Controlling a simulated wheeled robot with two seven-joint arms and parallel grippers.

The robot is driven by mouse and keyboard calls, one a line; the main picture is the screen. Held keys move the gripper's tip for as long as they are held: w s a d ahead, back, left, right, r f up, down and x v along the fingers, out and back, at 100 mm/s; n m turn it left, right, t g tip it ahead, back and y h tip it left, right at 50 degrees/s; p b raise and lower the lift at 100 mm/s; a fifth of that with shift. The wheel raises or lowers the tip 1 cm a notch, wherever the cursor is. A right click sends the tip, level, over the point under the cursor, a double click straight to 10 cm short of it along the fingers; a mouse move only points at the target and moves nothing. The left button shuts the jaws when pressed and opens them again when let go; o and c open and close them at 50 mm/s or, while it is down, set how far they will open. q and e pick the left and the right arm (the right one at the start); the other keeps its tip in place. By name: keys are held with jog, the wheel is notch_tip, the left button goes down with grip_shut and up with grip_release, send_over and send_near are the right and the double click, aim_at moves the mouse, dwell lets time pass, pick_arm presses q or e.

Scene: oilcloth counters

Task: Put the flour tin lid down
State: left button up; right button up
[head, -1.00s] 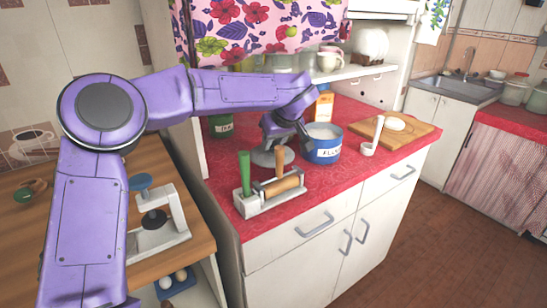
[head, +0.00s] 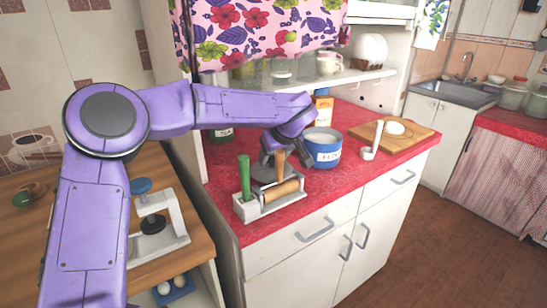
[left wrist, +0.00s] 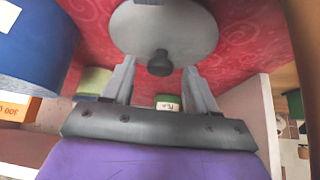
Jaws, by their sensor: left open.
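The flour tin lid (left wrist: 165,25), a round grey disc with a dark knob (left wrist: 160,63), lies on the red counter in the left wrist view. In the head view the lid (head: 262,172) is partly hidden behind my gripper and a wooden handle. My left gripper (left wrist: 155,85) is open, its two fingers apart on either side of the knob and not touching it. In the head view the left gripper (head: 283,157) is just left of the blue flour tin (head: 323,155), which stands open with white flour inside. My right gripper is in neither view.
A rack (head: 268,202) with a green handle and rolling-pin-like wooden handles stands in front of the lid. A green tea tin (head: 222,134) is behind.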

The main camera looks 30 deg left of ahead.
pick_arm(q)
jog(key=v, duration=1.1)
jog(key=shift+r+p, duration=0.25)
jog(key=shift+p, duration=0.1)
